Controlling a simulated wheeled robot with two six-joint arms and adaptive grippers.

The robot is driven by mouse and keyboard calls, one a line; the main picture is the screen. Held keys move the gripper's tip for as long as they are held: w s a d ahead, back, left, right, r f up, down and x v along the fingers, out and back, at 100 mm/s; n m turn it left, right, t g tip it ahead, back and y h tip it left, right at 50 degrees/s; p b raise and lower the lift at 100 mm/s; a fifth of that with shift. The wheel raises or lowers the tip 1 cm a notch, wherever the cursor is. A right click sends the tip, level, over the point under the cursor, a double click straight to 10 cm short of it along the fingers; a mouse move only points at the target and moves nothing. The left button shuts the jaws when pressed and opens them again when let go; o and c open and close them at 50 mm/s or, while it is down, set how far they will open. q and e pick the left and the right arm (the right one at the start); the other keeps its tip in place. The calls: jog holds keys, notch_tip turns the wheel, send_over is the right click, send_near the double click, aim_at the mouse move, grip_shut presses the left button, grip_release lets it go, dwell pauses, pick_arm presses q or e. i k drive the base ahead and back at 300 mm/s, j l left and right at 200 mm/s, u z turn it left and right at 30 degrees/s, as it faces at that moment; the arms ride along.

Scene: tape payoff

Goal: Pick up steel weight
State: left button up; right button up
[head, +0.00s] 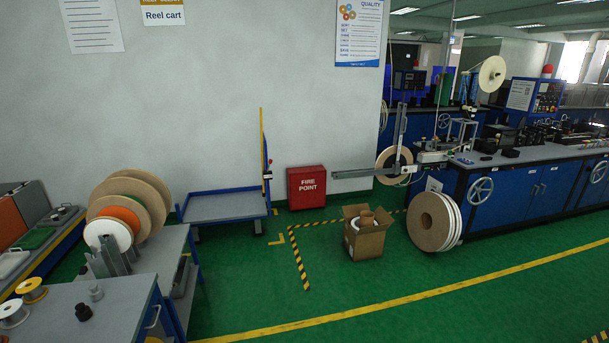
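Neither of my grippers is in the head view.
Yellow (31,288) and white (12,314) spools lie at the bench's left. Behind, a stand holds large reels (130,200). A blue cart (225,206), red fire box (306,187), open carton (365,233) and leaning reels (433,221) stand farther off. Green floor ahead is clear.

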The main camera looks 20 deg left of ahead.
aim_at(96, 293)
jog(key=i+j+u, duration=0.15)
jog(key=i+u, duration=0.8)
jog(key=i+l+u, duration=0.15)
jog(key=i+u, duration=0.15)
jog(key=u, duration=0.15)
jog(key=i+l+u, duration=0.3)
jog(key=u, duration=0.2)
jog(key=i+l+u, duration=0.45)
